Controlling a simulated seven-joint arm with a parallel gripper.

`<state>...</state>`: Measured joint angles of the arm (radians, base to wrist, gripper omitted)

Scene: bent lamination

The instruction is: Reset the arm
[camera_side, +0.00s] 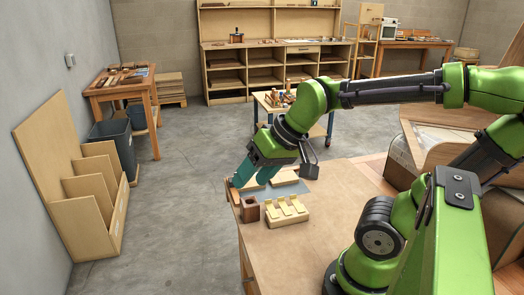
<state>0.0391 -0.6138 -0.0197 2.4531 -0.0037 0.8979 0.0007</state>
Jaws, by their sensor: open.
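My gripper (254,176) is at the end of the green arm, above the far left corner of the workbench (315,237). Its two teal fingers point down and to the left and stand apart. I see nothing held between them. The fingers partly cover a blue-grey mat (296,188) and a light wooden piece (285,178) on it.
A dark brown wooden block (249,209) and a pale wooden holder with yellow pieces (287,212) stand on the bench just below my gripper. A cart (318,128) with items stands behind the arm. A curved wooden form (425,135) is at the right. The bench's front is clear.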

